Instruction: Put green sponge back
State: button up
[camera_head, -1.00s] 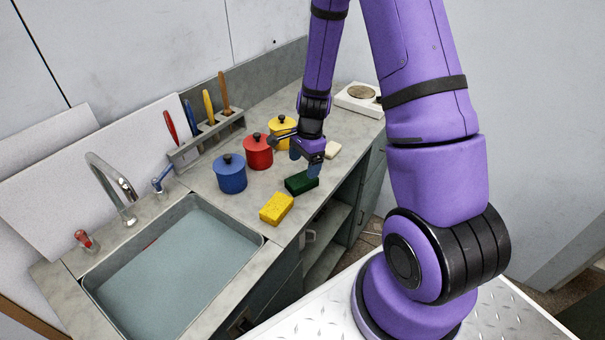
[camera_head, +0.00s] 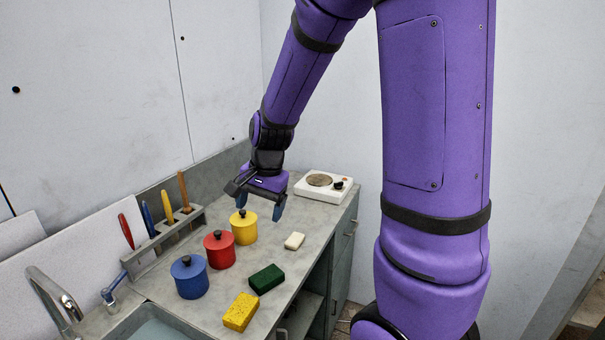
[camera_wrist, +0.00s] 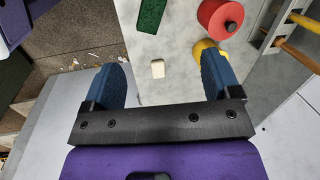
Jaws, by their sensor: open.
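The green sponge (camera_head: 266,278) lies flat on the grey counter, between the yellow sponge (camera_head: 241,311) and a small cream block (camera_head: 294,241). In the wrist view the green sponge (camera_wrist: 151,14) shows at the top edge, partly cut off. My gripper (camera_head: 259,208) is open and empty, raised above the counter near the yellow pot (camera_head: 244,227), behind the green sponge and clear of it. In the wrist view my two blue fingers (camera_wrist: 160,85) stand wide apart, with the cream block (camera_wrist: 158,69) seen below between them.
A red pot (camera_head: 219,250) and a blue pot (camera_head: 189,277) stand left of the sponges. A rack (camera_head: 160,240) of upright handled tools stands behind them. A white hotplate (camera_head: 322,187) is at the far end. The sink is at lower left. Bare counter lies around the cream block.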

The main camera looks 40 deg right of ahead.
jog(key=s+a+r+n+t, duration=0.1)
jog(key=s+a+r+n, duration=0.1)
jog(key=s+r+n, duration=0.4)
jog(key=s+a+r+n+t+h, duration=0.1)
jog(key=s+a+r+n+t, duration=0.1)
jog(key=s+r+n, duration=0.4)
jog(key=s+r, duration=0.4)
jog(key=s, duration=0.3)
jog(key=shift+s+r+t+h, duration=0.2)
jog(key=shift+r+t+h, duration=0.1)
